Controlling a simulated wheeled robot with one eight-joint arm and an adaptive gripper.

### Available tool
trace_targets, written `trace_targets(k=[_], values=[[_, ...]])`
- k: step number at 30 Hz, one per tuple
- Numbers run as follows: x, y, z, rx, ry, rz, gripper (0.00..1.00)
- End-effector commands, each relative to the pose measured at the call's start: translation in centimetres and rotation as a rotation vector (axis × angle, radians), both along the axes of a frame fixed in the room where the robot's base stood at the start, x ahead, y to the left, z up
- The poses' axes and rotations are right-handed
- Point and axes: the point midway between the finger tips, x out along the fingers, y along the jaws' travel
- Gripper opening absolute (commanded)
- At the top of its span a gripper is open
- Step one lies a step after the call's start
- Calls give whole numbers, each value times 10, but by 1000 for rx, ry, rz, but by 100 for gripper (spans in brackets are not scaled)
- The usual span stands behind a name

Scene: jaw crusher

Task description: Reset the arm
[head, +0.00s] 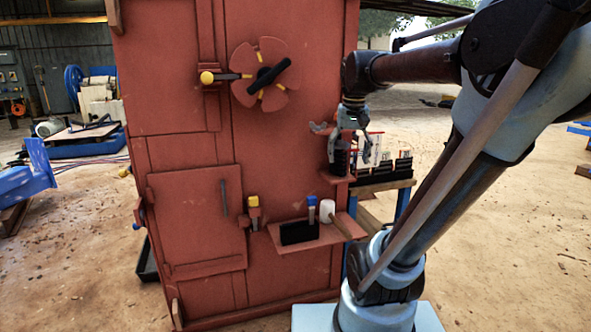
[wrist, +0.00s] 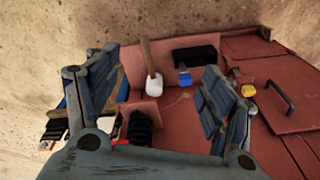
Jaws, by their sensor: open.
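My arm (head: 470,150) reaches in from the right in the head view, folded at the elbow, with its wrist near the right edge of the red crusher cabinet (head: 180,150). My gripper (head: 348,150) points down and is open. In the wrist view its two fingers (wrist: 155,105) stand wide apart. A black ribbed item (head: 338,158) on a small red ledge shows just below the gripper, and it also shows between the fingers in the wrist view (wrist: 143,128). I cannot tell whether the fingers touch it.
A red shelf (head: 320,235) on the cabinet holds a black block (head: 298,232), a blue-topped brush-like item (head: 311,209) and a white-headed mallet (head: 328,211). A fan-shaped wheel (head: 264,78) and yellow-ended latches jut from the cabinet. A blue-legged stand (head: 385,185) is behind. Sandy ground on the right is open.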

Motion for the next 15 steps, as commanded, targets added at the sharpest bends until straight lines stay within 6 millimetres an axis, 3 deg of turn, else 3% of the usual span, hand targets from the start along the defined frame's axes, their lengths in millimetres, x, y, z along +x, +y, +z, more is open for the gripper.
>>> trace_targets(k=[6,15], values=[[-57,-13,-69,-6,-28,31,75],[-123,-24,-167,-18,-67,75,75]])
